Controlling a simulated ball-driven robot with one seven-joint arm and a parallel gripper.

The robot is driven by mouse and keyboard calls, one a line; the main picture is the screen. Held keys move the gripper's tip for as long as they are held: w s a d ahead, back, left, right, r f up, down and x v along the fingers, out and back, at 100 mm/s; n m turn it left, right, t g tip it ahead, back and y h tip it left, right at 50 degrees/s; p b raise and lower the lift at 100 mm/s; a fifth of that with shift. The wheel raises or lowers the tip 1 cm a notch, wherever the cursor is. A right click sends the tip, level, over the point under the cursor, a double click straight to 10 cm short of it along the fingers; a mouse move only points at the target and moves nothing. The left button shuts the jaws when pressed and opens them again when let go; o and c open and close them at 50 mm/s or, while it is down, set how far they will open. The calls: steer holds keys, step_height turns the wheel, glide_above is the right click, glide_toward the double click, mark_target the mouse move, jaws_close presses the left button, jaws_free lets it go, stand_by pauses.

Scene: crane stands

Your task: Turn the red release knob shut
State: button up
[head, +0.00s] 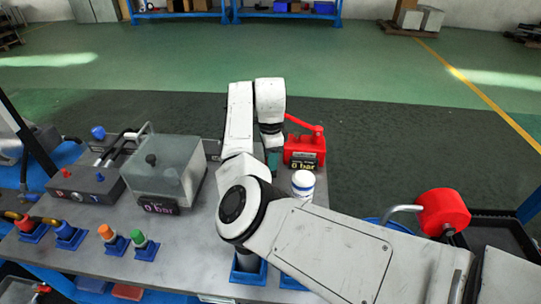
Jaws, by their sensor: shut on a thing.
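A red hand pump (306,148) with a red lever and a dark display reading "0 bar" stands at the back right of the grey bench (205,245). My gripper (272,158) points down right beside the pump's left side, its fingers partly hidden by my own wrist. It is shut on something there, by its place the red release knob. The knob itself is hidden, so its turn angle cannot be seen.
A clear box (165,170) with a display stands left. A grey control box (85,187), colored-capped plugs (107,233) and a white, blue-banded bottle (303,184) share the bench. A red cylinder (443,212) stands right. My arm crosses the front right.

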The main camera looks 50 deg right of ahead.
steer(key=n+p, duration=0.4)
steer(key=shift+r, duration=0.2)
steer(key=n+p, duration=0.2)
steer(key=n, duration=0.2)
steer(key=shift+p, duration=0.3)
steer(key=n+p, duration=0.2)
steer(key=n, duration=0.1)
steer(key=shift+n, duration=0.3)
steer(key=n+p, duration=0.2)
steer(key=n, duration=0.2)
steer(key=shift+f, duration=0.1)
steer(key=n+p, duration=0.1)
steer(key=n, duration=0.3)
steer(key=n+p, duration=0.1)
steer(key=n, duration=0.3)
steer(key=shift+n+p, duration=0.3)
steer(key=n, duration=0.4)
steer(key=shift+w+p, duration=0.1)
steer(key=shift+p, duration=0.25)
steer(key=shift+n, duration=2.1)
